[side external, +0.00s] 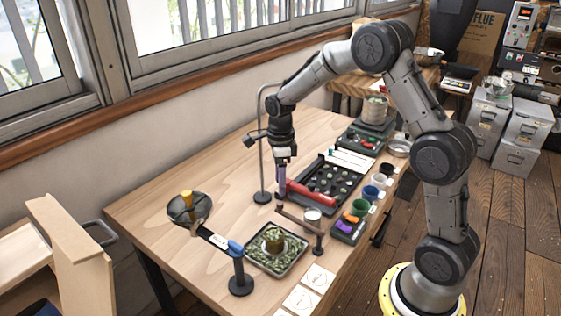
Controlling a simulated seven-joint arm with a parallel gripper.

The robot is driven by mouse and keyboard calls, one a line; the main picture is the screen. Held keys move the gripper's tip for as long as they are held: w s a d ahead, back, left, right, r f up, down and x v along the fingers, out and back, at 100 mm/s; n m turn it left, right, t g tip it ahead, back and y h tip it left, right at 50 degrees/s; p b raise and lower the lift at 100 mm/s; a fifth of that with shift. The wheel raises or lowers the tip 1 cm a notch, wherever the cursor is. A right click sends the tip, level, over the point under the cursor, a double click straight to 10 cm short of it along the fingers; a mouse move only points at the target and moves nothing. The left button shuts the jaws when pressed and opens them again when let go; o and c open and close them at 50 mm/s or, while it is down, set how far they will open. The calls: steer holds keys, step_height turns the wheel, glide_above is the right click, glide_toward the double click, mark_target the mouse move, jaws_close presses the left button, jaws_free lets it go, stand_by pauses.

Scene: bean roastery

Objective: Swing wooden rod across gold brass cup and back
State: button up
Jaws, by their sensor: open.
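A brown wooden rod (298,221) lies nearly level, with its right end at the top of a short dark post (319,241). A gold-brown cup (273,240) stands in a tray of green beans (296,267), left of and in front of the rod. My gripper (282,195) is open and points down above the far left end of the rod. It is small in view, and I cannot tell whether its fingers touch the rod or stand around it.
A blue-handled arm (220,240) on a post (240,277) reaches to a dark round pan (180,212) holding a gold cylinder (187,196). A red cylinder (314,195) lies by a black sample tray (345,178). A thin stand (262,150) rises behind my gripper.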

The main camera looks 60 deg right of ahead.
step_height(320, 180, up, 7)
steer(key=shift+r, duration=0.15)
stand_by(0.4)
steer(key=s+a+r+n+t, duration=0.2)
steer(key=s+a+r+n, duration=0.1)
steer(key=s+r, duration=0.3)
steer(key=s+a+r+n+t, duration=0.25)
steer(key=s+a+r, duration=0.2)
steer(key=r, duration=0.35)
steer(key=s+a+f+n, duration=0.1)
steer(key=s+f+n, duration=0.1)
steer(key=s+n, duration=0.5)
steer(key=s+a+f+n+t, duration=0.1)
steer(key=s+f+n, duration=0.2)
steer(key=s+n, duration=0.5)
steer(key=n, duration=0.6)
steer(key=shift+s+f+n, duration=0.15)
steer(key=shift+s+n, duration=0.05)
steer(key=shift+n, duration=0.15)
